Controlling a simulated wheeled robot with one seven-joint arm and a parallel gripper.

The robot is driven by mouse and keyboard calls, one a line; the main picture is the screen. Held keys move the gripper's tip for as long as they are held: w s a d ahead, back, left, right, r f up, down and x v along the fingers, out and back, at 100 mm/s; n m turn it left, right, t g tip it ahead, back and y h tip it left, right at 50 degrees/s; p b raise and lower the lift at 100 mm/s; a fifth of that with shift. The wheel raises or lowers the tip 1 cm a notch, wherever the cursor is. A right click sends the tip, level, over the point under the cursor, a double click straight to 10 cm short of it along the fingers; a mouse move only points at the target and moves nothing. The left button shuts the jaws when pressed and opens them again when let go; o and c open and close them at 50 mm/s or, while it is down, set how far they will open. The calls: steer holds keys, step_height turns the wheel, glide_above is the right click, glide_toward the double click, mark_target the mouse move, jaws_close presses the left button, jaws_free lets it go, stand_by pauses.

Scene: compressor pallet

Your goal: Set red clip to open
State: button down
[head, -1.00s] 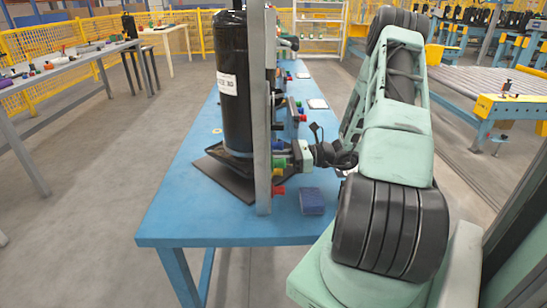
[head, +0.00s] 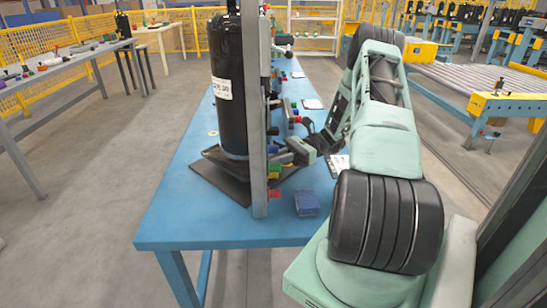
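A small red clip (head: 274,194) sticks out from the right side of the grey upright post, low near the table top. Green and yellow pieces (head: 274,171) sit just above it on the same post. Another small red piece (head: 297,119) shows further back along the table, so I cannot be sure which one is the named clip. My gripper (head: 286,153) is to the right of the post, above and right of the low red clip and apart from it. Its fingers are small and dark here, and their opening cannot be made out.
A black cylinder (head: 230,95) stands on a dark plate behind the grey post (head: 258,120). A blue block (head: 306,203) lies on the blue table (head: 200,230) right of the post. A white sheet (head: 339,164) lies beside my arm. The table's front left is clear.

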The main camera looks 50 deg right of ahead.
steer(key=shift+d+n+g+y, duration=0.35)
steer(key=shift+n+g, duration=0.35)
steer(key=shift+g, duration=0.3)
steer(key=c, duration=1.7)
jaws_free()
steer(key=shift+s+d, duration=0.1)
steer(key=shift+d, duration=0.05)
steer(key=shift+b+v, duration=0.55)
steer(key=shift+v, duration=8.05)
